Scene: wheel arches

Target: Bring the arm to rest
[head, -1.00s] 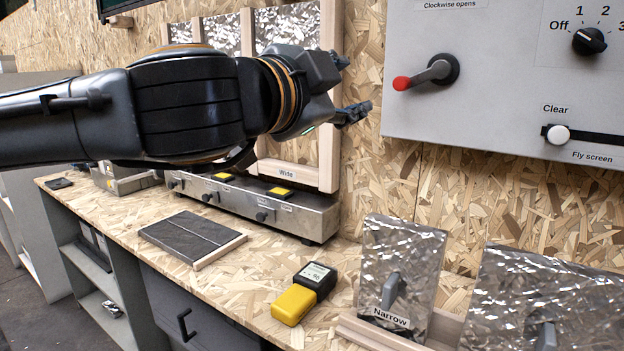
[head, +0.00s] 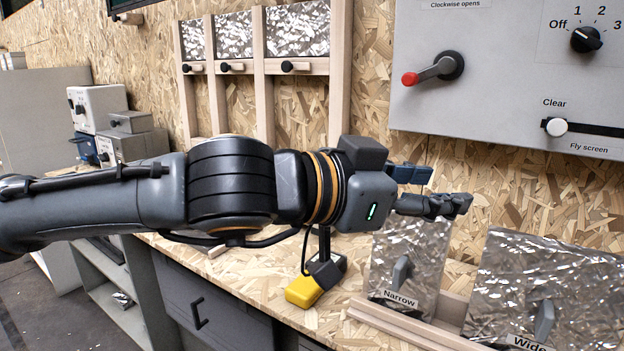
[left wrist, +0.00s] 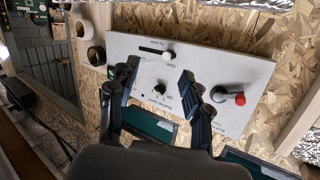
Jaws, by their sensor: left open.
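My left arm (head: 235,185) reaches in from the left across the head view, above the workbench. My left gripper (head: 446,190) is open and empty, its fingers spread and pointing right. It shows in front of the chipboard wall, below the grey control panel (head: 480,100) and above the foil plate marked Narrow (head: 415,250). In the left wrist view the open fingers (left wrist: 160,85) show in front of the same panel with its red-tipped lever (left wrist: 239,99); nothing is between them. My right gripper is not in view.
A foil plate marked Wide (head: 580,290) stands at the lower right. A yellow and black device (head: 303,292) lies on the bench (head: 255,300), partly hidden behind my wrist. Foil-covered windows (head: 297,28) in a wooden frame and several grey boxes (head: 97,105) are behind the arm.

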